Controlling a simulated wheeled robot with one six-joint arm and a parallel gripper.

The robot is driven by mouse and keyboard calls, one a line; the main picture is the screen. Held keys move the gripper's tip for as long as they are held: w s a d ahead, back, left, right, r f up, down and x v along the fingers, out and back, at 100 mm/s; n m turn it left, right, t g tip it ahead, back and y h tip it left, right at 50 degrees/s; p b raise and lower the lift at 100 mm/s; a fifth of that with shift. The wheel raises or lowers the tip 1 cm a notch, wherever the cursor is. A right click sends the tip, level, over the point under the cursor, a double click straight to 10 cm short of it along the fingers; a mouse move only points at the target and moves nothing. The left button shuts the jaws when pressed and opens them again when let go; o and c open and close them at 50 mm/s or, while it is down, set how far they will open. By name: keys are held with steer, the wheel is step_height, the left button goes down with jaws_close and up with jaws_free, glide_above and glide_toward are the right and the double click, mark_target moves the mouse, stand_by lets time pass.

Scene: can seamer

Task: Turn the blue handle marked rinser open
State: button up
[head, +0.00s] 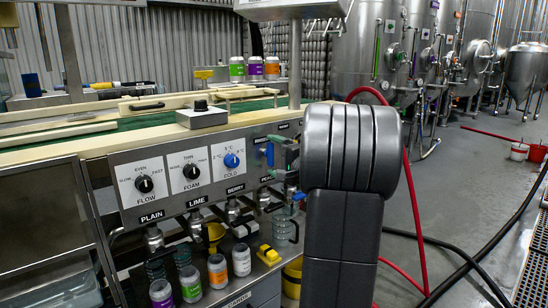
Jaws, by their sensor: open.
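A small blue handle (268,152) shows at the right end of the steel control panel, just left of my arm. Its marking is too small to read, so I cannot tell for sure that it is the rinser handle. Another small blue part (298,196) sits lower, beside my arm. My gripper (284,156) seems to show only in part at the arm's left edge, close to the upper blue part; it is open. My large grey arm hides much of this area. I cannot tell whether the gripper touches the handle.
The panel has flow (144,184), foam (191,171) and cold (232,161) knobs. Taps and several cans (218,270) are below it. A yellow block (268,255) lies on the lower shelf. A red hose (412,195) runs behind my arm. Grey floor (465,165) is open at right.

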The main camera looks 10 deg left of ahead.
steer(key=p+v, duration=0.2)
steer(key=v, duration=1.1)
steer(key=shift+s, duration=0.15)
steer(key=shift+d, duration=0.1)
steer(key=b+x, duration=0.2)
steer(key=x, duration=1.1)
steer(key=shift+w+a, duration=0.3)
